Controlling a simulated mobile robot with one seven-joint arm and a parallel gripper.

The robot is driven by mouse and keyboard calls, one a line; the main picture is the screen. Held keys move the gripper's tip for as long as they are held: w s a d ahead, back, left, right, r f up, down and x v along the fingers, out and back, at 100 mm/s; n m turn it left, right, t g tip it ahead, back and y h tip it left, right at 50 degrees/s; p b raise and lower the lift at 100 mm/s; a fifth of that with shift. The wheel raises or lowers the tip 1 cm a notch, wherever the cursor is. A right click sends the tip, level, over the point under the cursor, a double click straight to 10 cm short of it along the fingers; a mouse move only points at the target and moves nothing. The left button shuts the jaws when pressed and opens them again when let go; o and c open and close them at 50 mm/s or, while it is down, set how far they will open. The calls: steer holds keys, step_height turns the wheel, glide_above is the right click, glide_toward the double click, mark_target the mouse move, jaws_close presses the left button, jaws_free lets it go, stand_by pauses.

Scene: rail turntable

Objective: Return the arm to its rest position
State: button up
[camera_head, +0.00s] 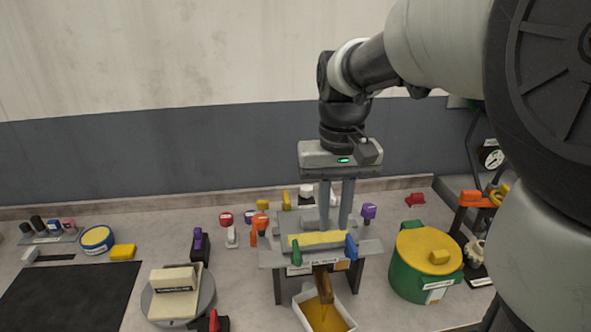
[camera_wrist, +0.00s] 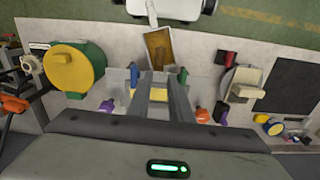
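My gripper (camera_head: 335,222) points straight down over the grey bench stand in the middle of the worktop. Its two long grey fingers stand a little apart, with a gap between them and nothing visibly held. The fingers also show in the wrist view (camera_wrist: 160,78), with a yellow strip visible beyond the gap. The stand (camera_head: 272,258) carries this yellow strip (camera_head: 312,240), a green lever (camera_head: 296,252) and a blue lever (camera_head: 351,247). Whether the fingertips touch the stand, I cannot tell. My arm reaches in from the upper right.
A green drum with a yellow lid (camera_head: 420,245) stands right of the stand. A white tray with orange contents (camera_head: 325,314) is in front. A round turntable with a cream block (camera_head: 174,290) and a black mat (camera_head: 70,295) lie left. Several small coloured tools surround the stand.

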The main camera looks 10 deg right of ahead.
steer(key=s+r+t, duration=0.2)
steer(key=s+t, duration=0.3)
steer(key=s, duration=0.7)
steer(key=shift+r+n+t, duration=0.15)
steer(key=shift+n+t, duration=0.15)
steer(key=shift+s, duration=0.1)
stand_by(6.4)
